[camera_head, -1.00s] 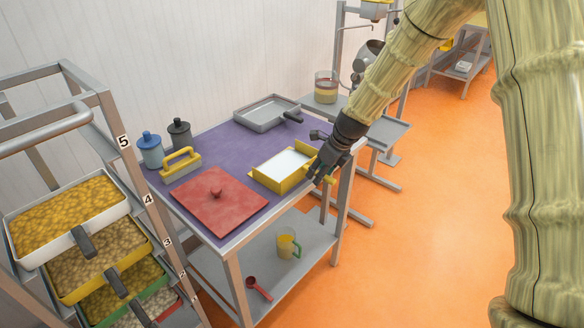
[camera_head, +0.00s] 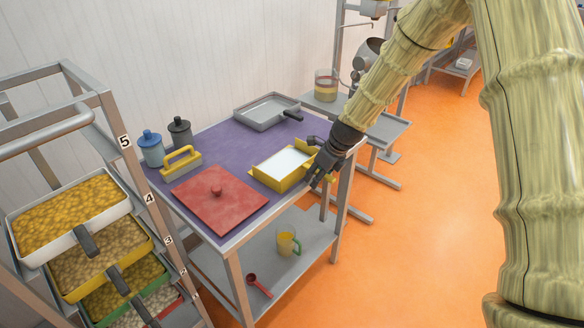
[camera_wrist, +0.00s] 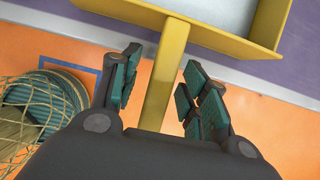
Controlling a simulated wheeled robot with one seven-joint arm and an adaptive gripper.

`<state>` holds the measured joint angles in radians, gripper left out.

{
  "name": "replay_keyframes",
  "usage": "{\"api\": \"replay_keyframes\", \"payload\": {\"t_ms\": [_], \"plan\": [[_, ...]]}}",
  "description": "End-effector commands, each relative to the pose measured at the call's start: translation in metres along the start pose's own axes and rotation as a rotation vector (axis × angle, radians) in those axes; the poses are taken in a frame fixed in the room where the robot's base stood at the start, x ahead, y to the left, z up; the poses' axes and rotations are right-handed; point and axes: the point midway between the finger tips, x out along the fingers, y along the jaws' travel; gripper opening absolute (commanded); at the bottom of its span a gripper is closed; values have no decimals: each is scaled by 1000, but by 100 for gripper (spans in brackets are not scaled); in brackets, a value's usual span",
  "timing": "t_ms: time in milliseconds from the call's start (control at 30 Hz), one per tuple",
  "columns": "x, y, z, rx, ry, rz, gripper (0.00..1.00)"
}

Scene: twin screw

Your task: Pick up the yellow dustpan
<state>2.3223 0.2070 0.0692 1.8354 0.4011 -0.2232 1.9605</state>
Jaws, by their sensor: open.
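The yellow dustpan (camera_head: 285,181) with a white inner surface lies on the purple table top, near its right front edge. In the wrist view its yellow handle (camera_wrist: 167,75) sticks out past the table edge from the pan (camera_wrist: 220,40). My gripper (camera_head: 318,181) is at the handle, by the table's edge. In the wrist view my open gripper (camera_wrist: 158,88) has its teal-padded fingers on either side of the handle, with gaps on both sides. The near end of the handle is hidden by the gripper body.
On the purple table top (camera_head: 222,143) stand a red lid (camera_head: 222,205), a yellow-handled tool (camera_head: 181,165), two jars (camera_head: 151,148) and a grey tray (camera_head: 265,112). A lower shelf (camera_head: 262,250) holds a jug (camera_head: 287,243) and a red scoop (camera_head: 258,287). A tray rack (camera_head: 112,130) stands left.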

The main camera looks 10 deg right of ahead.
Motion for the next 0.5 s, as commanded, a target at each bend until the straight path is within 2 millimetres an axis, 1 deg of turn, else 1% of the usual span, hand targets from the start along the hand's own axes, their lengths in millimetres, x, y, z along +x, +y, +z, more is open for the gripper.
{"api": "replay_keyframes", "payload": {"t_ms": [467, 500], "plan": [[2, 0, -1, 0, 0, 0, 45], [2, 0, -1, 0, 0, 0, 37]]}}
